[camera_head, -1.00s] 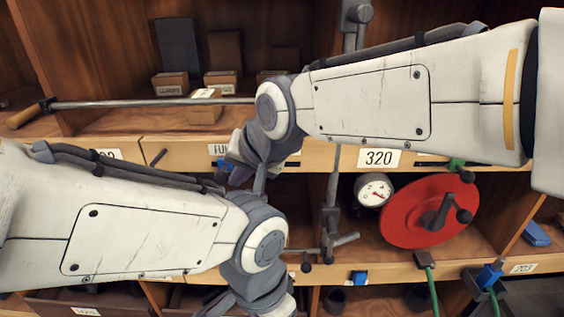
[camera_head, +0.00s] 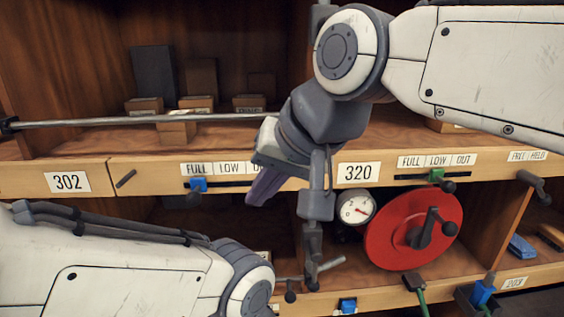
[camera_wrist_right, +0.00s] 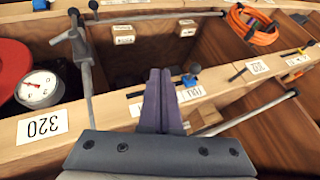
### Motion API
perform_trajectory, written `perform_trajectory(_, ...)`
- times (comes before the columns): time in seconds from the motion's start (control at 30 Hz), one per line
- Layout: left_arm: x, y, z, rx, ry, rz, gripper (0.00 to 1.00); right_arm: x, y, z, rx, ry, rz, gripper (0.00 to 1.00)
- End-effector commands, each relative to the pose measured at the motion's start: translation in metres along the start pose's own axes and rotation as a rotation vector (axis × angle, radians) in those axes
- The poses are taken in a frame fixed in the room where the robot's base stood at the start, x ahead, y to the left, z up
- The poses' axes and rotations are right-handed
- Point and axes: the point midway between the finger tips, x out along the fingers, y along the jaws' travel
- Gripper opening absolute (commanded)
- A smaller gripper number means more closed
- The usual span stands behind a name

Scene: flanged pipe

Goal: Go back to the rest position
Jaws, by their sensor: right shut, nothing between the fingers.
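My right arm (camera_head: 490,75) comes in from the upper right. Its gripper (camera_head: 262,190), with purple fingers, points down and left in front of the shelf edge beside the FULL/LOW/OUT label. In the right wrist view its fingers (camera_wrist_right: 160,90) are pressed together with nothing between them. Below them is the shelf's wooden edge strip; whether they touch it cannot be told. My left arm (camera_head: 130,265) lies across the lower left of the head view. Its gripper is out of the frame.
A red wheel with a crank (camera_head: 395,240) and a round gauge (camera_head: 357,207) stand in the lower compartment right of my right gripper. A grey upright with levers (camera_head: 314,240) is just left of the gauge. A long rod (camera_head: 90,122) lies across the upper shelf.

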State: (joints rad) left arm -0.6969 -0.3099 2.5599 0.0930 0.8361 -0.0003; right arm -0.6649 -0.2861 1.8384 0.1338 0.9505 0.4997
Motion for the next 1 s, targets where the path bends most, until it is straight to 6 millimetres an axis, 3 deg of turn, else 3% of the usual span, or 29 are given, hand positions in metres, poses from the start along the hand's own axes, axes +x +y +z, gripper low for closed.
perform_trajectory(0.03,0.009,-0.001,0.001,0.000,0.000,0.000,0.64,0.020,0.015,0.019,-0.029,-0.038,0.026,0.00)
perform_trajectory(0.23,0.034,-0.003,0.002,-0.001,0.000,0.000,0.64,0.092,0.088,0.117,-0.217,-0.245,0.134,0.00)
perform_trajectory(0.4,0.050,-0.004,0.003,-0.001,0.000,0.000,0.64,0.127,0.147,0.199,-0.370,-0.423,0.191,0.00)
perform_trajectory(0.5,0.055,-0.004,0.003,-0.001,0.000,0.000,0.64,0.134,0.171,0.232,-0.432,-0.496,0.205,0.00)
perform_trajectory(0.67,0.058,-0.004,0.003,-0.002,0.000,0.000,0.64,0.137,0.188,0.255,-0.477,-0.550,0.213,0.00)
perform_trajectory(1.0,0.057,-0.004,0.003,-0.001,0.000,0.000,0.64,0.136,0.188,0.256,-0.479,-0.554,0.213,0.00)
